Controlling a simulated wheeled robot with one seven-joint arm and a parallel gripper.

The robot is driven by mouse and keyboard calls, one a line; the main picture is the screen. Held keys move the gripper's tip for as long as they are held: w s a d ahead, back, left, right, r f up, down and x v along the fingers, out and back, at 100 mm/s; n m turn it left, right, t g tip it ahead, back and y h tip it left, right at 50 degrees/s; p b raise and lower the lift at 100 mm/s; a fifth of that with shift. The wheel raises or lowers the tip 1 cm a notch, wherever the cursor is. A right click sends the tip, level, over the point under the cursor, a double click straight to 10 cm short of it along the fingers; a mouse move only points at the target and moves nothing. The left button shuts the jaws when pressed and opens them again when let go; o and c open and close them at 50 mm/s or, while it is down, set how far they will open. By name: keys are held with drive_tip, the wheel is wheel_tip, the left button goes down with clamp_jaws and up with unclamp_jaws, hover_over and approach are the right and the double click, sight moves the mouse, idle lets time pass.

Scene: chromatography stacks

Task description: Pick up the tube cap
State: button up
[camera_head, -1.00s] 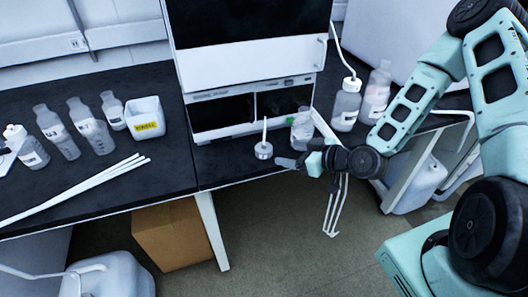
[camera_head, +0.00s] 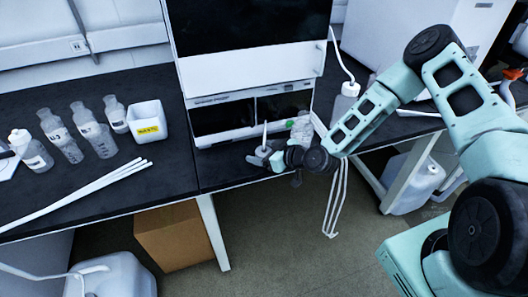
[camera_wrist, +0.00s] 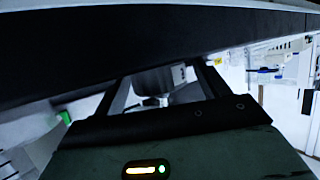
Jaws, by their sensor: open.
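The tube cap (camera_head: 264,151) is a small white round cap with a thin tube standing up from it. It sits near the front edge of the black bench, below the white cabinet. My gripper (camera_head: 266,160) is open at the cap, with one finger on either side of it as far as the head view shows. In the wrist view, a grey rounded piece with a pale part below, likely the cap (camera_wrist: 158,80), lies between the two dark fingers (camera_wrist: 164,88). Contact cannot be told. The gripper hides the cap's lower part in the head view.
A clear bottle with a green mark (camera_head: 299,125) stands close behind my gripper. The white cabinet (camera_head: 225,115) rises behind the cap. A wash bottle (camera_head: 345,103) is at the right. Several bottles, a labelled white bin (camera_head: 148,119) and white rods (camera_head: 85,188) lie left.

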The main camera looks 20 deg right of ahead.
drive_tip(key=c, duration=1.1)
drive_tip(key=shift+r, duration=0.1)
